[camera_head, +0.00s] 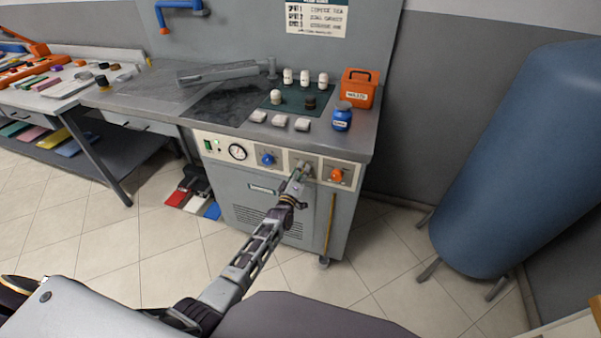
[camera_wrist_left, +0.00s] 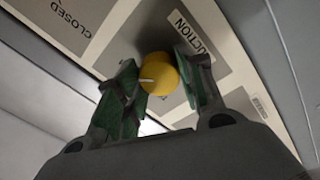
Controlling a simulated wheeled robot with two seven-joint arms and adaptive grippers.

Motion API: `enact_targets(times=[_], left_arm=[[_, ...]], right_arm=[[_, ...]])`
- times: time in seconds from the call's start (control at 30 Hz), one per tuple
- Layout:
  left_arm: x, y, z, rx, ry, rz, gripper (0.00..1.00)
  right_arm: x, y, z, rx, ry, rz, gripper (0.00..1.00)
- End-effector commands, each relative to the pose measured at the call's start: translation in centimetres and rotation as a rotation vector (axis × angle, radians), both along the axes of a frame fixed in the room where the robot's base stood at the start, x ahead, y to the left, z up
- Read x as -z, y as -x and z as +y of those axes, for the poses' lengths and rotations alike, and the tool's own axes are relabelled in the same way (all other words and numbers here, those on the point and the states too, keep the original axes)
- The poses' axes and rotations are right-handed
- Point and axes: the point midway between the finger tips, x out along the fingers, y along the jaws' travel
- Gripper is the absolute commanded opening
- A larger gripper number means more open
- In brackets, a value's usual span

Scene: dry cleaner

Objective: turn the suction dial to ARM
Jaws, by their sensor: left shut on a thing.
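My left gripper (camera_head: 301,170) reaches the front control panel (camera_head: 218,149) of the grey machine, between the blue knob (camera_head: 267,159) and the orange knob (camera_head: 336,175). In the left wrist view, my left gripper (camera_wrist_left: 168,85) has its two fingers on either side of a round yellow dial (camera_wrist_left: 160,73) with a pale pointer line, and is shut on it. The label beside the dial ends in "UCTION" (camera_wrist_left: 193,36); its start is hidden by a finger. In the head view the gripper covers the dial. The setting it points to cannot be read. My right gripper is not in view.
On the machine top stand several white bottles (camera_head: 288,77), a blue jar (camera_head: 342,117) and an orange box (camera_head: 358,88). Pedals (camera_head: 179,197) lie on the floor at left. A large blue cylinder (camera_head: 525,150) stands at right. The floor before the machine is clear.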

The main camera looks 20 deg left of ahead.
Motion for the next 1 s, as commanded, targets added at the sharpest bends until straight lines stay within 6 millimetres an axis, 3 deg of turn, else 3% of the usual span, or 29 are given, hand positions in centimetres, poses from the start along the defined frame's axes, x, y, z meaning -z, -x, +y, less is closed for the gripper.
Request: enact_targets(times=[0.13, 0.17, 0.33, 0.67, 1.0], left_arm=[[0.2, 0.1, -0.1, 0.002, -0.001, 0.004, 0.14], [0.2, 0.1, -0.1, 0.002, -0.001, 0.004, 0.41], [0.2, 0.1, -0.1, 0.002, 0.0, 0.003, 0.61], [0.1, 0.1, 0.0, 0.001, 0.001, 0.001, 0.61], [0.2, 1.2, 0.0, 0.001, 0.002, 0.001, 0.61]], right_arm=[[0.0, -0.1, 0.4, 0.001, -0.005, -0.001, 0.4], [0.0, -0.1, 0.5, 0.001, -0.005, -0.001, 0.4], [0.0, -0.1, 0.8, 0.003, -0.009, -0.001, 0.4], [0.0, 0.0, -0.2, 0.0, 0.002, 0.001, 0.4], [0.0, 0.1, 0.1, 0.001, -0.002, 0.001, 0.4]])
